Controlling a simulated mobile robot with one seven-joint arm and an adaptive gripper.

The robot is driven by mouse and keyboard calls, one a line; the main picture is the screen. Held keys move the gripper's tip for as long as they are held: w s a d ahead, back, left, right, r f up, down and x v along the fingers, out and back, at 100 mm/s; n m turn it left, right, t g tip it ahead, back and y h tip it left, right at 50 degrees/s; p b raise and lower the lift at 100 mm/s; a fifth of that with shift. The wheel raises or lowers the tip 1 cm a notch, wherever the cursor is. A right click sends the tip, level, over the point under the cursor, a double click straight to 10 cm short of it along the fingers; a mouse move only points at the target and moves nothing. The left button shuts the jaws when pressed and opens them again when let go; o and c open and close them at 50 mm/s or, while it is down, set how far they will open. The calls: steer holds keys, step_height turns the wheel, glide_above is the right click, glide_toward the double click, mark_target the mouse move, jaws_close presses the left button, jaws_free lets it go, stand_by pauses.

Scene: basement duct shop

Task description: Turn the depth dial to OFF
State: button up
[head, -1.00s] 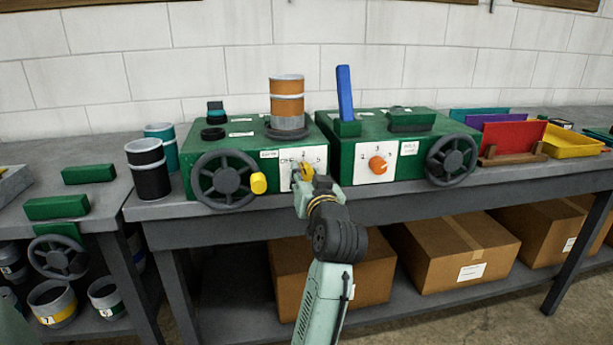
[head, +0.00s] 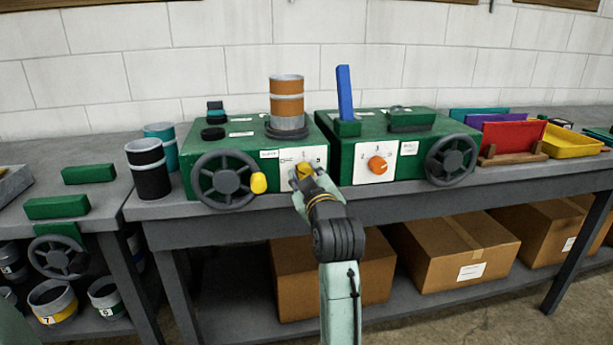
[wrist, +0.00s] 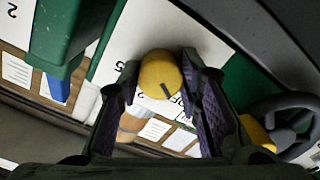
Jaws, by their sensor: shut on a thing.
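A yellow dial (head: 305,170) sits on a white plate (head: 287,178) on the front of the left green machine (head: 245,155). The plate reads OFF at left, with numbers at top and right. My gripper (head: 304,174) is shut on the dial from the front and partly hides it. In the wrist view the dial (wrist: 160,76) lies between the fingertips (wrist: 160,82). Its dark pointer line slants down-right, toward the partly hidden OFF lettering; whether it lines up exactly I cannot tell. A 5 shows on the plate's other side.
The right green machine (head: 420,130) has an orange dial (head: 377,165) and a handwheel (head: 451,159). Another handwheel (head: 224,180) with a yellow knob (head: 258,183) stands close left of my gripper. Cardboard boxes (head: 455,250) sit below the bench.

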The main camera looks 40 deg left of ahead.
stand_by(0.4)
steer(key=o, duration=1.2)
steer(key=shift+c, duration=0.2)
steer(key=v, duration=1.2)
